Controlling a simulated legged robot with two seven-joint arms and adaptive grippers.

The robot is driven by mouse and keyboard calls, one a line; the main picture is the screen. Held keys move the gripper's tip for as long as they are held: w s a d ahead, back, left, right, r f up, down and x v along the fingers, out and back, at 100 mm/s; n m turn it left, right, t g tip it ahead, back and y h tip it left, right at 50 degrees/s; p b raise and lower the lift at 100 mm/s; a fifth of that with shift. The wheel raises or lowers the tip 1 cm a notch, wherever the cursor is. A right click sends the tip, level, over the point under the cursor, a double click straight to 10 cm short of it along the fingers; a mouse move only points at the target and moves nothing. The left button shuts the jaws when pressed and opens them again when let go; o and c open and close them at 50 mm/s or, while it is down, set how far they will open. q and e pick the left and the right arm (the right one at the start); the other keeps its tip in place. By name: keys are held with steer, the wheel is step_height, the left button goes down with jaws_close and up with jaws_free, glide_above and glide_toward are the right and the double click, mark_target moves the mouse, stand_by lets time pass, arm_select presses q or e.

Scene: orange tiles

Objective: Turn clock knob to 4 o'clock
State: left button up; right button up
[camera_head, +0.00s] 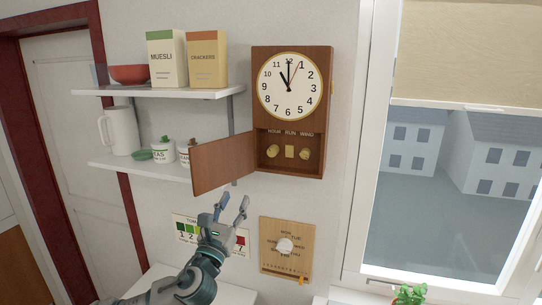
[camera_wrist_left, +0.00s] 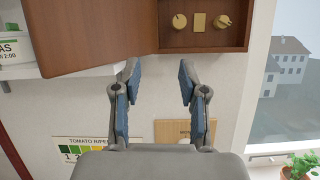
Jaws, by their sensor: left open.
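The wooden wall clock (camera_head: 326,115) has a white dial (camera_head: 292,95) whose hands read about 11 o'clock, with a thin red hand near 1. Its lower compartment stands open, the wooden door (camera_head: 222,163) swung out to the left. Inside are a brass knob under the HOUR label (camera_head: 272,152), a brass plate under RUN (camera_head: 290,152) and a knob under WIND (camera_head: 304,153). The left wrist view shows the HOUR knob (camera_wrist_left: 180,21) and WIND knob (camera_wrist_left: 223,21) too. My left gripper (camera_head: 231,204) is open and empty, below the door and clock. My right gripper is not in view.
Left of the clock, shelves (camera_head: 160,92) hold boxes, a red bowl (camera_head: 129,74), a jug (camera_head: 121,131) and canisters. Below hang a tomato chart (camera_head: 184,230) and a wooden dial board (camera_head: 270,260). A window (camera_head: 450,180) and plant (camera_head: 408,294) are right.

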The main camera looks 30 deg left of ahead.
arm_select(q)
steer(key=shift+r, duration=0.15)
step_height(320, 180, up, 10)
stand_by(0.5)
